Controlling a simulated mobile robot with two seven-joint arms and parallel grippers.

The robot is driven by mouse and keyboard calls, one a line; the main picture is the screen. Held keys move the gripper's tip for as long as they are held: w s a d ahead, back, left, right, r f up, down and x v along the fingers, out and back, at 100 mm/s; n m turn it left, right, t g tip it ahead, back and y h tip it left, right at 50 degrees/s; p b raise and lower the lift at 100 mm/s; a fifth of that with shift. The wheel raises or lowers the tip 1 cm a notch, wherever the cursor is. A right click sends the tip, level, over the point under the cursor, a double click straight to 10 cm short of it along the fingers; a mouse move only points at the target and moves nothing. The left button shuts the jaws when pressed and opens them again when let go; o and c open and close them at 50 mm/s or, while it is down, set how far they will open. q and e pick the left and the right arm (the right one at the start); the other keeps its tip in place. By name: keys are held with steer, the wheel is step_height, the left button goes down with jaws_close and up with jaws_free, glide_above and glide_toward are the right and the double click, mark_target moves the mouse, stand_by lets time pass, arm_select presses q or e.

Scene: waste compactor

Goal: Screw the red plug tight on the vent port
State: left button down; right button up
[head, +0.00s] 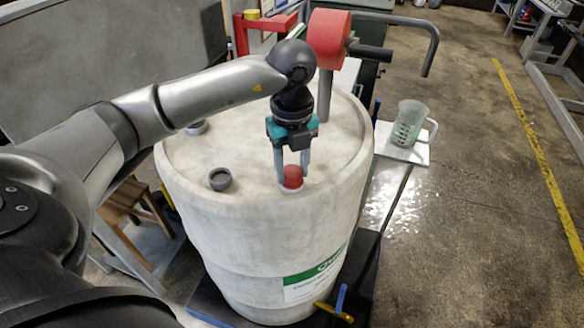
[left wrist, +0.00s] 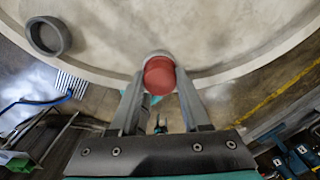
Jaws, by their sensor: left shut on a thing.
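The red plug (head: 292,176) sits upright at the vent port on the front edge of the white drum's top (head: 246,150). My left gripper (head: 292,178) points down from above with its two fingers on either side of the plug, shut on it. In the left wrist view the red plug (left wrist: 159,75) shows between the fingertips (left wrist: 159,85), with a pale ring of the port (left wrist: 158,54) behind it. The port's thread is hidden under the plug. My right gripper is not in view.
A grey open collar (head: 220,179) stands on the drum top left of the plug; it also shows in the left wrist view (left wrist: 47,37). A red-headed pump with a grey pipe (head: 329,38) rises behind. A measuring jug (head: 408,123) stands on a white board at right.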

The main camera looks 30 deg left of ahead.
arm_select(q)
steer(key=m+b, duration=0.1)
steer(key=m, duration=0.4)
stand_by(0.3)
steer(key=shift+c, duration=1.4)
jaws_free()
steer(key=shift+c, duration=0.4)
steer(key=shift+r+p, duration=2.6)
steer(key=shift+r, duration=0.95)
steer(key=shift+s+f, duration=0.1)
steer(key=shift+f, duration=0.05)
